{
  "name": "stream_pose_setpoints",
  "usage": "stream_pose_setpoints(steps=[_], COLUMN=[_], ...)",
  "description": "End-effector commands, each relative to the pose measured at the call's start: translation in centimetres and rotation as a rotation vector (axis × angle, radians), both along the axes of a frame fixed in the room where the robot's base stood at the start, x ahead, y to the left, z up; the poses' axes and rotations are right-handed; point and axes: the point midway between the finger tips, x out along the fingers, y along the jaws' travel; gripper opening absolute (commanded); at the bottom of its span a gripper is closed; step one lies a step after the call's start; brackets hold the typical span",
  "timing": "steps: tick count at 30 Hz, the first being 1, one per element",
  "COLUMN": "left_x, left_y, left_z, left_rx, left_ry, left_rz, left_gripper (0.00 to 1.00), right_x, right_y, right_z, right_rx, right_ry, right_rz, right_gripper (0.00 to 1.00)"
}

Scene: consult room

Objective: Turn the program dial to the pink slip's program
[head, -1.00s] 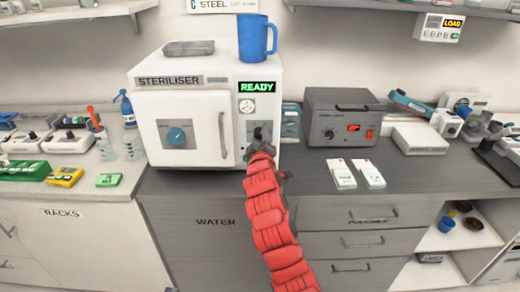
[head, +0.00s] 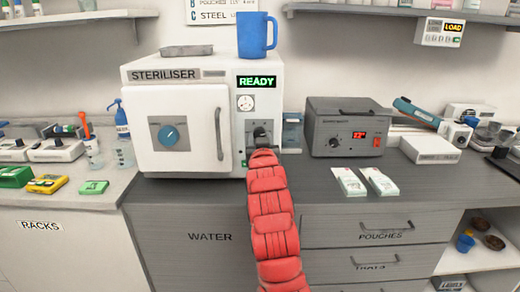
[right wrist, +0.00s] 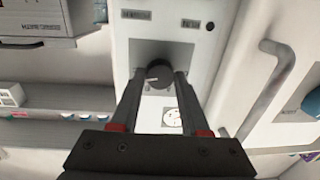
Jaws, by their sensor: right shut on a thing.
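The steriliser (head: 182,105) is a white box on the counter with a green READY display (head: 257,82). Its dark program dial (head: 260,131) is on the right panel below a round gauge; it also shows in the right wrist view (right wrist: 158,72). My right gripper (right wrist: 159,80) has its two fingers on either side of the dial and is shut on it. In the head view my red right arm hides most of the gripper. The dial's pale mark shows in the wrist view, but its setting is not readable. No pink slip is clearly visible. My left gripper is not in view.
A wall chart (head: 222,12) with B and C lines is partly behind a blue mug (head: 257,35) on the steriliser. A grey unit (head: 346,128) with a red display stands to the right. White pouches (head: 349,182) lie in front of it. The steriliser door handle (head: 219,134) is left of the dial.

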Motion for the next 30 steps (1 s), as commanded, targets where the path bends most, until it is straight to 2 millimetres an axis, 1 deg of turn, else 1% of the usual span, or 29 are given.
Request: stream_pose_setpoints(steps=[1, 9, 16, 29, 30], left_x=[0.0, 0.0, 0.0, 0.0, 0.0], left_y=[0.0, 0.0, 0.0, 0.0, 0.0], left_z=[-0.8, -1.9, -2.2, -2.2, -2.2], left_rx=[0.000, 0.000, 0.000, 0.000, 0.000], left_ry=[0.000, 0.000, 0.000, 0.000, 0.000], left_rz=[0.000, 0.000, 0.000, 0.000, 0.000], left_gripper=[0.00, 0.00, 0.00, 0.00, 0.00], right_x=[0.0, 0.0, 0.0, 0.0, 0.0], right_y=[-0.1, 0.0, 0.0, 0.0, 0.0], right_z=[-0.4, -0.2, -0.1, 0.0, 0.0], right_rx=[0.031, 0.161, 0.207, 0.214, 0.214], right_ry=[0.000, 0.000, 0.000, 0.001, 0.002], right_rz=[0.000, 0.000, 0.000, 0.000, 0.000], right_gripper=[0.00, 0.00, 0.00, 0.00, 0.53])
